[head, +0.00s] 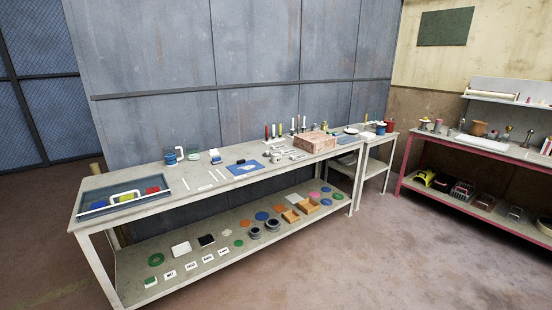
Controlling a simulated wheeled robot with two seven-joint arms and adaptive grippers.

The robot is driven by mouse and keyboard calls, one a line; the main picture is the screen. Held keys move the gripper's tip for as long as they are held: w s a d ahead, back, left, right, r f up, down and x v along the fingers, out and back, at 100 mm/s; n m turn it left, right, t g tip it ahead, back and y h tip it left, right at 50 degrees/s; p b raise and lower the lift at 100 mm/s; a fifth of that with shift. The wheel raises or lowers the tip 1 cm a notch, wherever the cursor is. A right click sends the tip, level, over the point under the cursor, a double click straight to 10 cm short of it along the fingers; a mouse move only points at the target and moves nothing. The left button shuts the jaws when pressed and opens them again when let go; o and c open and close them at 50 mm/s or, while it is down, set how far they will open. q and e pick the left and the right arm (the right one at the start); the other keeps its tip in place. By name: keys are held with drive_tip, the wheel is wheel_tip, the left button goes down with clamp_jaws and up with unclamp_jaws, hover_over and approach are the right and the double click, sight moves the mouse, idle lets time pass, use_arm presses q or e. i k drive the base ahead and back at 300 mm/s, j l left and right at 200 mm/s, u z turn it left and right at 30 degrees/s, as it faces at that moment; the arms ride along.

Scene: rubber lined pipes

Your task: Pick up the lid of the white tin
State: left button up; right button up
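None of my grippers shows in the head view. The white tin and its lid are too small to pick out for certain. A small white and blue item (215,156) stands on the long bench (205,203) left of the middle. A blue round container (170,158) stands to its left. A small pale upright item (437,126) stands at the left end of the red-framed table (478,143) on the right. I cannot tell whether any of these is the tin.
A grey tray (81,213) with coloured items lies at the bench's left end, and a wooden box (315,143) stands towards its right end. The lower shelf (135,285) holds discs, cards and small boxes. Open floor (350,265) lies in front.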

sight(277, 157)
drive_tip(key=i, duration=1)
drive_tip(key=i+u, duration=0.15)
drive_tip(key=i, duration=0.35)
drive_tip(key=i+l+u, duration=0.2)
drive_tip(key=i, duration=0.25)
drive_tip(key=i+l+u, duration=0.3)
drive_tip(key=i, duration=0.2)
drive_tip(key=i+l+u, duration=0.25)
drive_tip(key=i, duration=0.2)
